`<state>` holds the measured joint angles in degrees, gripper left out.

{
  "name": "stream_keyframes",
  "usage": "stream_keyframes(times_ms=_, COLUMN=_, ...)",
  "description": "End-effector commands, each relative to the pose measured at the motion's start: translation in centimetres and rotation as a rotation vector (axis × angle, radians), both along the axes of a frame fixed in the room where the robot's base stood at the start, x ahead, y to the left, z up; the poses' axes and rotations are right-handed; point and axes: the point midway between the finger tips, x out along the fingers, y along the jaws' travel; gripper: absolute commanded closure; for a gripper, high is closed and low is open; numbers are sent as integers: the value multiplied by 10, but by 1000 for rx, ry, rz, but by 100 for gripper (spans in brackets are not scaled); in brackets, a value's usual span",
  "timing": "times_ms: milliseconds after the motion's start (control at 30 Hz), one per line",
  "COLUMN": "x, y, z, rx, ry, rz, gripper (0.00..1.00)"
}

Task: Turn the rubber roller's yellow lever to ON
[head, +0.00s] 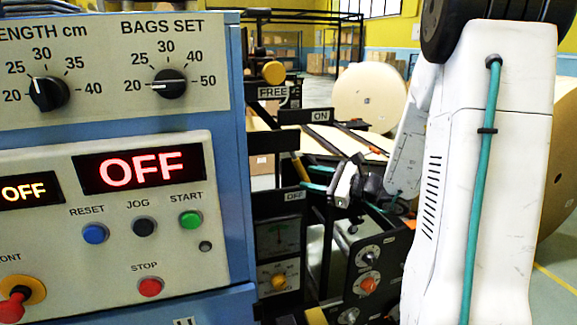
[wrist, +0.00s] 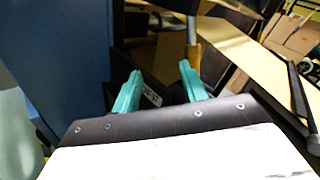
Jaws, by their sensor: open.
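The yellow lever (head: 299,167) shows in the head view as a short slanted bar between the ON plate (head: 320,116) above and the OFF plate (head: 293,195) below. Its lower end is close to the teal fingers of my gripper (head: 316,187). In the wrist view my gripper (wrist: 160,68) is open, with nothing between its fingers. There the yellow lever (wrist: 193,50) stands just beyond the right fingertip. I cannot tell whether they touch. The OFF plate (wrist: 151,97) shows between the fingers.
A blue cabinet with a control panel (head: 110,215) stands close at the left; its display reads OFF. Another yellow knob (head: 273,72) sits above a FREE plate (head: 273,92). A dark panel with dials (head: 370,265) lies below my gripper. A large paper roll (head: 370,96) stands behind.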

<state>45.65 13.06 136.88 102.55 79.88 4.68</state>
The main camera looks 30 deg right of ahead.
Motion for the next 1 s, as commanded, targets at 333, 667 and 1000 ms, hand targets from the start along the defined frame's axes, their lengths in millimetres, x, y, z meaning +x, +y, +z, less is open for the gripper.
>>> stream_keyframes(times_ms=333, x=23, y=-38, z=-12, rx=84, ry=-12, rz=-145, gripper=57)
stream_keyframes(times_ms=667, x=69, y=-19, z=-12, rx=83, ry=-12, rz=-142, gripper=57)
stream_keyframes(times_ms=1000, x=77, y=-16, z=-12, rx=83, ry=-11, rz=-145, gripper=57)
